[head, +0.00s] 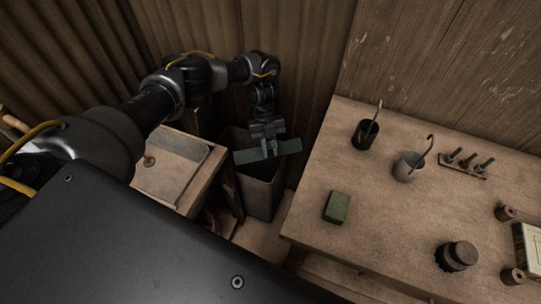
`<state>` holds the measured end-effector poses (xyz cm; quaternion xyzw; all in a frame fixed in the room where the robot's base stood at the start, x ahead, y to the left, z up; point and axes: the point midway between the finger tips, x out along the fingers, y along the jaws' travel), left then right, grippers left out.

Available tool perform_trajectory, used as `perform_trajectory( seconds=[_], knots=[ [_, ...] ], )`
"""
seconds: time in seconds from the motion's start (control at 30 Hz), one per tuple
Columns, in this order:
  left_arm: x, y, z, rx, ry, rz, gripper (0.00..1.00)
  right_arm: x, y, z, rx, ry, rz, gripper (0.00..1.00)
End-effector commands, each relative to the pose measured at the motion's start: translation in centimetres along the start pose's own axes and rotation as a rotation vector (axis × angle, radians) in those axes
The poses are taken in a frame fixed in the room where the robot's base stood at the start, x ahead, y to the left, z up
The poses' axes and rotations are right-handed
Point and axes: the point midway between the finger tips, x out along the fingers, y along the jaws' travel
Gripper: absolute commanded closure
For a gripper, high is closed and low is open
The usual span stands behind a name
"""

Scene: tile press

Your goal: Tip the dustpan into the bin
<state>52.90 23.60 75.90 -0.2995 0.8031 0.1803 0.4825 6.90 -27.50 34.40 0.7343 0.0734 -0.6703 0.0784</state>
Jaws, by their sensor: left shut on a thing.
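The dustpan (284,148) is a flat, dark green piece seen over the mouth of the bin. My left gripper (267,144) is shut on it from above. The bin (261,193) is a tall, square, grey-brown container on the floor between two tables. The dustpan spans across the bin's opening and hides part of it. I cannot tell whether the dustpan touches the rim or what lies inside the bin. My right gripper is not in the picture.
The workbench (390,218) at right carries a green block (337,207), a black cup (365,134), a grey cup (408,167), a peg rack (464,164), and a dark round object (457,256). A small table (172,178) stands left of the bin. Walls close off the back.

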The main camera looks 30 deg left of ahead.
Motion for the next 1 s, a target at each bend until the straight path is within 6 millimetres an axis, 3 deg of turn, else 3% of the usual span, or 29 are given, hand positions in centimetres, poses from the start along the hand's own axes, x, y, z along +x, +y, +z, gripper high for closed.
perform_trajectory(
  seconds=[0.03,0.3,1.0],
  knots=[
    [0.2,0.0,0.3,0.002,0.010,0.003,1.00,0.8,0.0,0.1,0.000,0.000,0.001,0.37],
    [-1.0,0.0,0.8,0.001,0.056,0.002,1.00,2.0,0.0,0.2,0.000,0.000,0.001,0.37],
    [-1.5,0.0,0.9,-0.001,0.070,-0.001,1.00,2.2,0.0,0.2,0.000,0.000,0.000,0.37]
  ],
)
